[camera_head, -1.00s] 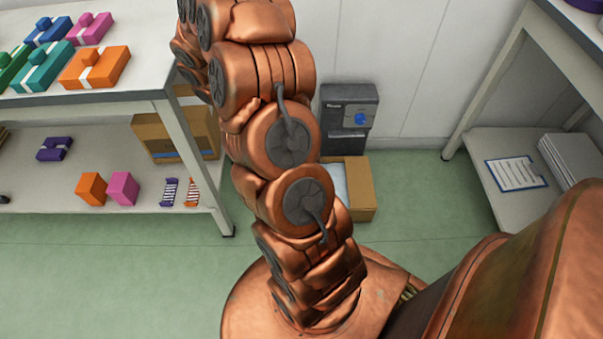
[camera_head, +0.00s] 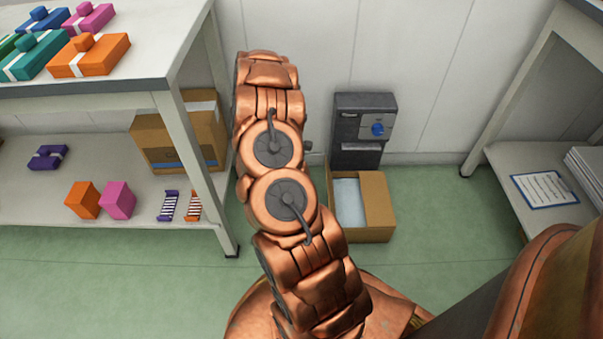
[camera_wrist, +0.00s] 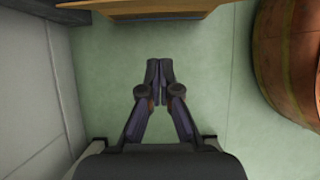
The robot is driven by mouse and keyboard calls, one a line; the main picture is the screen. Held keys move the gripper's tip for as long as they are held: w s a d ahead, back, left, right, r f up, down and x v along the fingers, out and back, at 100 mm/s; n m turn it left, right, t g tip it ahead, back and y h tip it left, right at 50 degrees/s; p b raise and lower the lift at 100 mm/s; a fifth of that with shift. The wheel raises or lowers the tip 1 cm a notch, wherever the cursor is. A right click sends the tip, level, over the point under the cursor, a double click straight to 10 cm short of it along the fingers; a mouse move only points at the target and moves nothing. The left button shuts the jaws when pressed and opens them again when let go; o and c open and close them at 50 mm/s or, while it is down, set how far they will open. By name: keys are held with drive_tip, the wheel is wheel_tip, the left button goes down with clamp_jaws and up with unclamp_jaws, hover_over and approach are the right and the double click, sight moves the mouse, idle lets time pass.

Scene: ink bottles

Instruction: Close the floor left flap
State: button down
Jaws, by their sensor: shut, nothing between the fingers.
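The floor box (camera_head: 378,205) is an open brown cardboard carton, with pale contents showing through the left part of its top. A brown panel covers the right part. Its left edge lies close beside my arm, and I cannot make out the left flap clearly. In the wrist view a brown cardboard panel (camera_wrist: 165,8) crosses the top edge; I cannot tell which part of the box it is. My gripper (camera_wrist: 160,68) is shut and empty, over green floor and apart from that panel. In the head view my gripper is hidden behind my arm.
A dark dispenser (camera_head: 362,125) stands against the wall behind the box. A shelf table with its leg (camera_head: 205,165) is left of my arm, with another carton (camera_head: 165,145) on its lower shelf. A right-hand table holds a clipboard (camera_head: 545,190). Green floor is open around the box.

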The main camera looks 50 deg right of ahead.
drive_tip(key=s+d+f+b, duration=0.3)
drive_tip(key=s+d+f, duration=0.1)
drive_tip(key=s, duration=0.1)
drive_tip(key=shift+s+d+f+b, duration=0.3)
drive_tip(key=shift+f, duration=0.05)
idle(0.6)
